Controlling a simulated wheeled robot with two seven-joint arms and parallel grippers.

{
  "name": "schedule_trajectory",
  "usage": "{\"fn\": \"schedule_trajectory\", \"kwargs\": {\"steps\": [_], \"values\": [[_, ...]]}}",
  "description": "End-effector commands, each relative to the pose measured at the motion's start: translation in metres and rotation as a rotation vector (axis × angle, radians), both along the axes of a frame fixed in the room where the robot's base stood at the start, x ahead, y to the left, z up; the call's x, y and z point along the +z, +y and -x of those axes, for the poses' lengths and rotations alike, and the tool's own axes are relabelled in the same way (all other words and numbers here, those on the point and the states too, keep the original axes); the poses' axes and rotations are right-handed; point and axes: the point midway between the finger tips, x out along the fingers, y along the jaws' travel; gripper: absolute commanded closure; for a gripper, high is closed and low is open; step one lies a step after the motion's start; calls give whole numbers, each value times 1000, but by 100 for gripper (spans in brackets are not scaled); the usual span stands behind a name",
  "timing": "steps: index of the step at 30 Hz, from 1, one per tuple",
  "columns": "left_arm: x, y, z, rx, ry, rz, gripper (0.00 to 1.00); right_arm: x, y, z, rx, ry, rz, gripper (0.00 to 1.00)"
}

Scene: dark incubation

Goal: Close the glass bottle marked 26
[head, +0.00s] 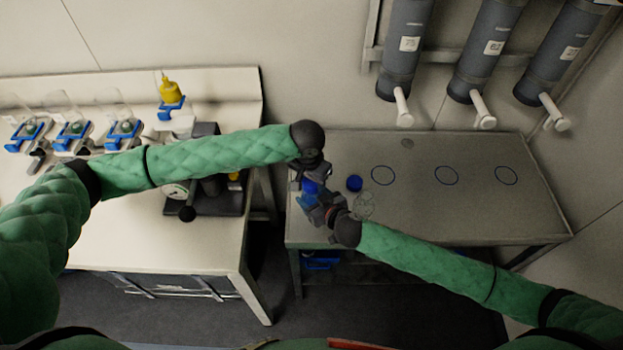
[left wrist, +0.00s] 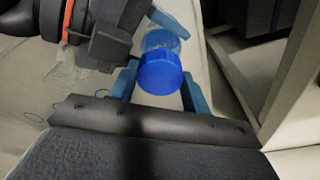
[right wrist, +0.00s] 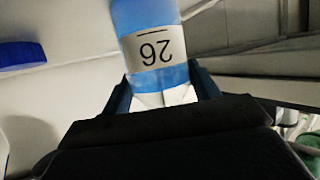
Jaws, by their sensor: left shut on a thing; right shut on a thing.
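The glass bottle marked 26 (right wrist: 153,50) has a white label and looks blue above and below it. My right gripper (right wrist: 163,88) is shut on this bottle; in the head view the right gripper (head: 325,210) is just below the left one. My left gripper (head: 310,183) is shut on a blue cap (left wrist: 160,73), which sits between its blue fingers in the left wrist view. The cap lines up with the bottle, part of which shows behind it. Whether the cap touches or is seated on the bottle's neck cannot be told.
A separate round blue thing (head: 354,183) and a clear glass item (head: 364,205) are on the grey table (head: 430,215), close to the grippers. Blue rings mark the table's right side. Numbered grey cylinders (head: 400,45) hang above. A white bench (head: 215,255) with apparatus stands left.

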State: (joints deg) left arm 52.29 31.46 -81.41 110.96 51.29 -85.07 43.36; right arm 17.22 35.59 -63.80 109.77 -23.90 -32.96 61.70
Motion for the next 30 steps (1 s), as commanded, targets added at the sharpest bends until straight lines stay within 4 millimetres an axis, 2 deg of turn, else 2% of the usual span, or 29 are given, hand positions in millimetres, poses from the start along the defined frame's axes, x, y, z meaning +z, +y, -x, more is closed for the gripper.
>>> {"fn": "schedule_trajectory", "kwargs": {"steps": [13, 14, 17, 26, 30], "values": [[-8, 0, 0, 0, 1, -1, 74, -1, 0, 0, 0, 1, 1, 81], [-8, 0, 0, 0, 1, -1, 51, -1, 0, 0, 0, 1, 1, 100], [-8, 0, 0, 0, 0, 0, 31, -1, 0, 0, 0, 1, 1, 100], [-6, -2, 1, -2, 2, 2, 31, 0, 0, 0, 0, 0, 0, 100], [4, -3, 2, -5, 1, 5, 31, -1, 0, 0, 0, 1, 1, 100]]}}
